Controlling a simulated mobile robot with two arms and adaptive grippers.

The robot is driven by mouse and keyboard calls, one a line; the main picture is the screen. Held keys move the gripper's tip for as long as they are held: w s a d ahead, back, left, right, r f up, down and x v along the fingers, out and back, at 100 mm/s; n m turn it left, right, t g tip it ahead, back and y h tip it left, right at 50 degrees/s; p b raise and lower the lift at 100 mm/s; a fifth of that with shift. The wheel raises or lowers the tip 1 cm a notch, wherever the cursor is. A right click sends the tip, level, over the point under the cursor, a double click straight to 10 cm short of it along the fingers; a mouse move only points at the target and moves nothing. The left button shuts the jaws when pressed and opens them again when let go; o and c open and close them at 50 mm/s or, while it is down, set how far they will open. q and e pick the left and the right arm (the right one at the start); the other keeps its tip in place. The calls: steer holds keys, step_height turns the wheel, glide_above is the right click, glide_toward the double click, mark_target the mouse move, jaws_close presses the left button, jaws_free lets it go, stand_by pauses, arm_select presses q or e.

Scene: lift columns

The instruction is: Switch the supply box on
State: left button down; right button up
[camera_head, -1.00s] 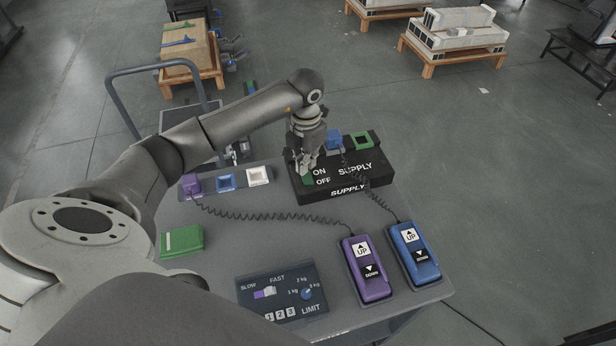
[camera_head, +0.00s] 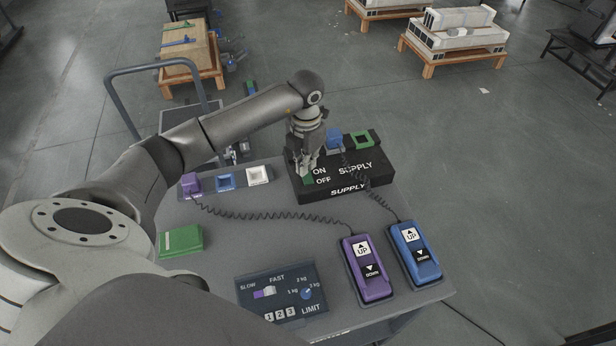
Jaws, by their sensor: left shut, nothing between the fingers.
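The black supply box (camera_head: 347,190) stands at the back of the grey table, with SUPPLY on its top and front. Its ON and OFF labels (camera_head: 321,175) are at the left of its top. A green switch part (camera_head: 308,180) shows beside OFF, mostly hidden by my gripper. My left gripper (camera_head: 306,172) is shut and empty, pointing down at the switch; I cannot tell if it touches. A blue plug (camera_head: 334,140) and a green-rimmed socket (camera_head: 362,139) are at the box's back edge. My right gripper is not in view.
Purple (camera_head: 367,268) and blue (camera_head: 414,254) pendants lie at the front right, with coiled cords. A SLOW/FAST limit panel (camera_head: 276,292) is at the front. A green block (camera_head: 181,241) lies left. A socket strip (camera_head: 226,182) holds a purple plug (camera_head: 190,184).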

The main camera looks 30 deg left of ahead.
arm_select(q)
steer(key=shift+f+b, duration=0.35)
steer(key=shift+f, duration=0.2)
steer(key=shift+s+f+b, duration=0.1)
steer(key=shift+f+b, duration=0.25)
steer(key=shift+f, duration=0.05)
steer(key=shift+r, duration=0.15)
stand_by(0.3)
steer(key=shift+r+p, duration=2.35)
steer(key=shift+r, duration=1.05)
steer(key=shift+f, duration=0.1)
